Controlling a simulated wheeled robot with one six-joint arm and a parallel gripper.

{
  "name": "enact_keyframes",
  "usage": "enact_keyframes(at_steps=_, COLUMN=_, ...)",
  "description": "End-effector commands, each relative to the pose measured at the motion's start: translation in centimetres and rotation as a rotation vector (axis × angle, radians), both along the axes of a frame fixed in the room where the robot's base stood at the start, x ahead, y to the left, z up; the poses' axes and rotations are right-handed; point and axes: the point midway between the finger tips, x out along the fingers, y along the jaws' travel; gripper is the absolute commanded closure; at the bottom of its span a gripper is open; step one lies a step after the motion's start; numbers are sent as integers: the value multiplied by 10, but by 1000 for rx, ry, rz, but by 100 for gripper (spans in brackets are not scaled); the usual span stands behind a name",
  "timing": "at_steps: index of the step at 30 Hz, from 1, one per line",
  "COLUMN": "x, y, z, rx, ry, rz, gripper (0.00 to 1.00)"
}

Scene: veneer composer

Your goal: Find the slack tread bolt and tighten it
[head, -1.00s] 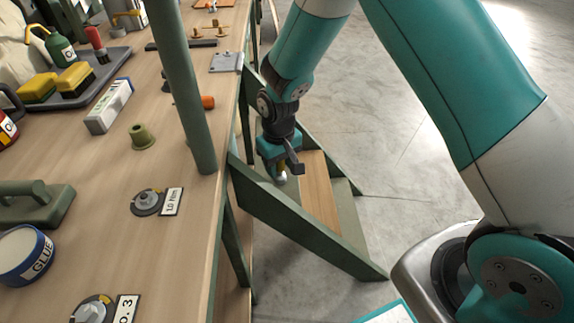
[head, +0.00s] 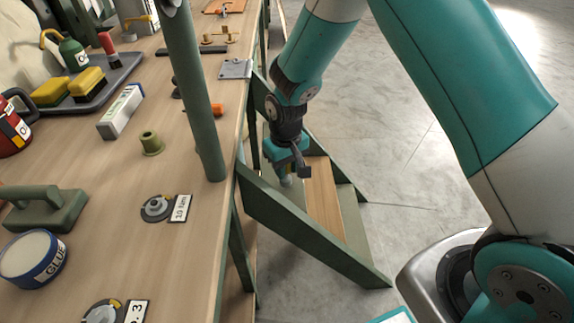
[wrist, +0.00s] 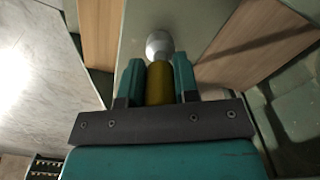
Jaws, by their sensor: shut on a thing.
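My gripper (head: 287,171) is low over the small wooden steps beside the bench, pointing down. In the wrist view my gripper (wrist: 156,78) is shut on a yellow-olive cylindrical tool (wrist: 159,86). A round silver-grey end (wrist: 158,44) shows beyond the jaws. I cannot tell if it is the tool's tip or touches a bolt. The steps (head: 322,200) have green side rails and wood and grey-green treads. In the wrist view a grey-green tread (wrist: 187,20) lies below the tool. No tread bolt can be made out clearly.
The bench (head: 120,180) runs along the left with a green post (head: 193,100). On it are a glue tin (head: 33,258), a green-handled block (head: 48,210), a dial with a label (head: 157,208) and a tray of brushes (head: 110,75). The grey floor right of the steps is clear.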

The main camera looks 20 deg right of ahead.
Motion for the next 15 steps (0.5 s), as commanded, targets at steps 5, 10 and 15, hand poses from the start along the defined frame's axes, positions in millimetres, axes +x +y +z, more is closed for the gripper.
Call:
enact_keyframes(at_steps=5, x=0, y=1, z=13, rx=0, ry=0, rz=1, gripper=96)
enact_keyframes(at_steps=10, x=0, y=1, z=21, rx=0, ry=0, rz=1, gripper=96)
enact_keyframes(at_steps=15, x=0, y=1, z=30, rx=0, ry=0, rz=1, gripper=96)
